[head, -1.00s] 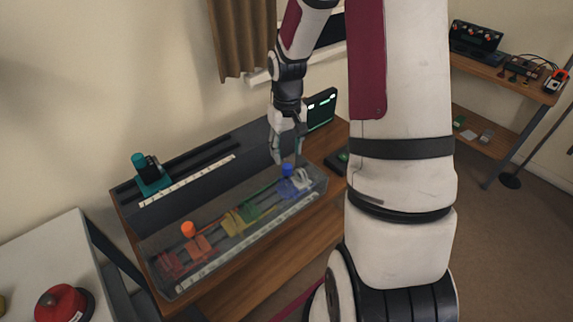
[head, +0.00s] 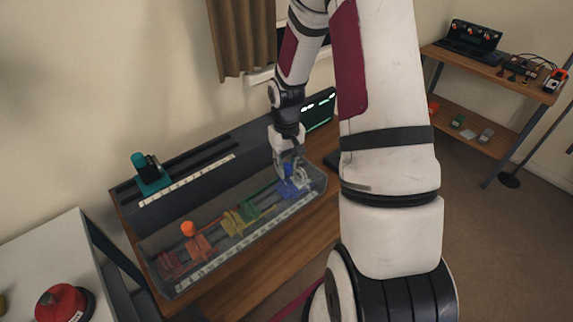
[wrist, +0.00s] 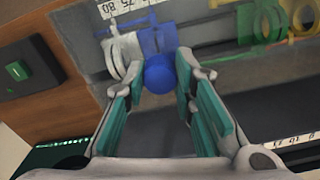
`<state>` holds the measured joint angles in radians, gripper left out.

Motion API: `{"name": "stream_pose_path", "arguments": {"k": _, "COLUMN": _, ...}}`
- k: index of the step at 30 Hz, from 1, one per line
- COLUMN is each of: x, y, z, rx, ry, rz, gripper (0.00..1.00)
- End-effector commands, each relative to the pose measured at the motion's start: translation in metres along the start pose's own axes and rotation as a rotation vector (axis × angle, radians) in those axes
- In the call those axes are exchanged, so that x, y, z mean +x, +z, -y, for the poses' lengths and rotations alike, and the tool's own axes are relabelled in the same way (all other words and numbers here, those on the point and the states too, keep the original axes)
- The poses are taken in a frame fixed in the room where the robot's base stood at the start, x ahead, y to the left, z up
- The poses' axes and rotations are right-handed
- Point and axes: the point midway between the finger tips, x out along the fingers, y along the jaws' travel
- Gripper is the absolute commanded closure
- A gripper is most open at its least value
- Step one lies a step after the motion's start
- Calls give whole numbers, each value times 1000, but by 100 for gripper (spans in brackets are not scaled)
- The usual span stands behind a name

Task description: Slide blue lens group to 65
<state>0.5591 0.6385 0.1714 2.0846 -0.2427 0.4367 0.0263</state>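The blue lens group (wrist: 157,38) sits on the rail near the right end of the clear-covered bench, with a round blue knob (wrist: 160,73) on top. In the head view the blue knob (head: 288,169) shows just below my gripper (head: 289,178). In the wrist view my gripper (wrist: 160,88) is open, with its teal-padded fingers on either side of the knob. I cannot tell whether either finger touches it. A printed scale (wrist: 122,6) by the lens group shows 75 and 80; the 65 mark is not readable.
A white lens group (wrist: 122,52) stands right beside the blue one. Green (head: 247,208), yellow (head: 232,222), orange (head: 199,247) and red (head: 170,264) groups line the rail to the left. A teal carriage (head: 151,178) sits on the rear rail. A dark screen (head: 319,107) stands behind.

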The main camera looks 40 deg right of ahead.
Motion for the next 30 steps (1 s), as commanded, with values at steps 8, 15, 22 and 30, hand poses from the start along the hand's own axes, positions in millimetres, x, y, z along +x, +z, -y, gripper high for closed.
{"name": "stream_pose_path", "arguments": {"k": 8, "x": 0, "y": 2, "z": 6, "rx": -1, "ry": 0, "rz": 1, "gripper": 100}}
{"name": "stream_pose_path", "arguments": {"k": 15, "x": 0, "y": 8, "z": 27, "rx": -1, "ry": 0, "rz": 1, "gripper": 100}}
{"name": "stream_pose_path", "arguments": {"k": 22, "x": 0, "y": 7, "z": 27, "rx": 2, "ry": 0, "rz": 0, "gripper": 100}}
{"name": "stream_pose_path", "arguments": {"k": 30, "x": 0, "y": 7, "z": 27, "rx": 1, "ry": 0, "rz": 0, "gripper": 55}}
